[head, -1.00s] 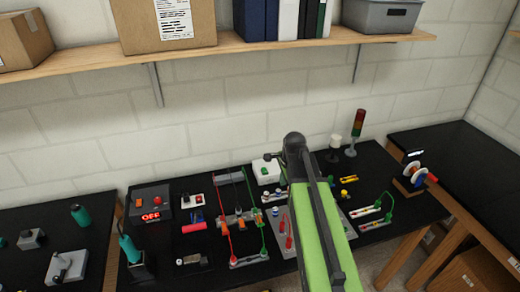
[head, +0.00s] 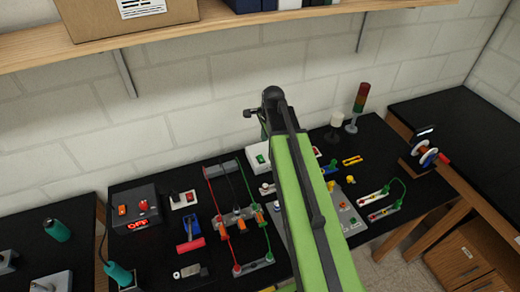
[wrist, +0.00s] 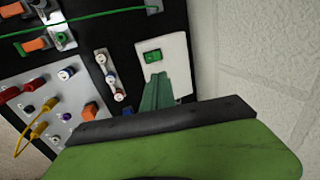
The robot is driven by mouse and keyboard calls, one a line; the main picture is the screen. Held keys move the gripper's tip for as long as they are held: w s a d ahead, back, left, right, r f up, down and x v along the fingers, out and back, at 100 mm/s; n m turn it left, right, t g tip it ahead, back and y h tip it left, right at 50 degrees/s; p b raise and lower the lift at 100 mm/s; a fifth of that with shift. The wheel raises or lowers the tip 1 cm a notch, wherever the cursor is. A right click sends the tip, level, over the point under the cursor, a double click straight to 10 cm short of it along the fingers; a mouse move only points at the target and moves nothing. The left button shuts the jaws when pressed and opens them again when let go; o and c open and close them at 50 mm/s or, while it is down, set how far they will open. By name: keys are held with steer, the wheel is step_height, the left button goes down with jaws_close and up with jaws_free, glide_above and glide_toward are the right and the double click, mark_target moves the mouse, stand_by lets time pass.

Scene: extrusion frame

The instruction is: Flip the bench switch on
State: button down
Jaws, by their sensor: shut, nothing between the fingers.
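A white box with a green rocker switch (wrist: 152,57) stands on the black bench by the wall. The same white box (head: 256,156) is partly hidden behind my arm in the head view. My gripper (wrist: 160,78) is shut and empty, its green fingers pointing at the white box, just below the rocker in the wrist view. I cannot tell whether the fingertips touch the box. At the bench's left, a dark control box (head: 138,208) has an orange switch, a red button and a red lit display that appears to read OFF.
Wired fixtures (head: 238,218) and a connector panel (wrist: 62,100) lie close to the white box. A signal tower (head: 358,104) and a spool stand (head: 424,155) are to the right. A shelf (head: 240,28) with a carton overhangs the bench.

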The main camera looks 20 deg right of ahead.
mark_target(260, 156)
steer(key=b+x, duration=1.3)
steer(key=x, duration=0.1)
steer(key=shift+a+f, duration=0.1)
steer(key=shift+a, duration=0.05)
steer(key=shift+s, duration=0.1)
